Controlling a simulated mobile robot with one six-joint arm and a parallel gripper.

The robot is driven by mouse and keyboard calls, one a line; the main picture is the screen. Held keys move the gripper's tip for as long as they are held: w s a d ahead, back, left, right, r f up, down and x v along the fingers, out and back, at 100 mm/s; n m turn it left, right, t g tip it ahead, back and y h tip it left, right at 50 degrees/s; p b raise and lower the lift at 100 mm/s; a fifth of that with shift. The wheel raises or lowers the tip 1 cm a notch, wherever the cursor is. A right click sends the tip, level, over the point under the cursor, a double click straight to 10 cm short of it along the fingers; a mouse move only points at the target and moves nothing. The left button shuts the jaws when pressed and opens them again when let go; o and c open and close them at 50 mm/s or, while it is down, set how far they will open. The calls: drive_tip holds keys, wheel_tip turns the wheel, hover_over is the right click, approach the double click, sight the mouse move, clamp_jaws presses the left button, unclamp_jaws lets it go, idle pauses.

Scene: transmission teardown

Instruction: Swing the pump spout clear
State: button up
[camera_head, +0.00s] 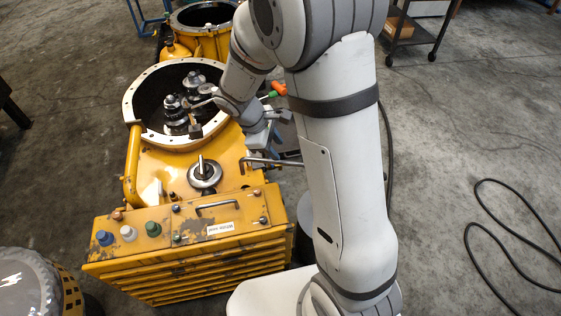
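A thin grey bent tube (272,162), which looks like the pump spout, reaches in from behind my arm over the right edge of the yellow casing (165,170). Its left end bends down above the casing, right of the round metal fitting (205,174). My arm hides its right end and whatever carries it. My gripper (262,143) is at the end of my grey wrist, just above the tube in the picture. I cannot tell whether it touches the tube, and its fingers are too small and overlapped to read.
The open round housing (137,88) holds gear shafts (174,108). A control panel (180,224) with coloured knobs is at the casing's front. Orange and green handles (278,89) show beside my arm. A dark cart (414,36) stands back right. A black cable (478,240) crosses open floor.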

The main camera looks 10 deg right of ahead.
sight(286, 163)
drive_tip(key=shift+n, duration=0.3)
drive_tip(key=x, duration=0.3)
drive_tip(key=b+x, duration=0.1)
drive_tip(key=x, duration=0.2)
drive_tip(key=b+x, duration=0.1)
drive_tip(key=x, duration=0.2)
drive_tip(key=shift+w+a+f, duration=0.15)
drive_tip(key=shift+w+a, duration=0.05)
drive_tip(key=shift+a, duration=0.15)
drive_tip(key=shift+c, duration=0.3)
clamp_jaws()
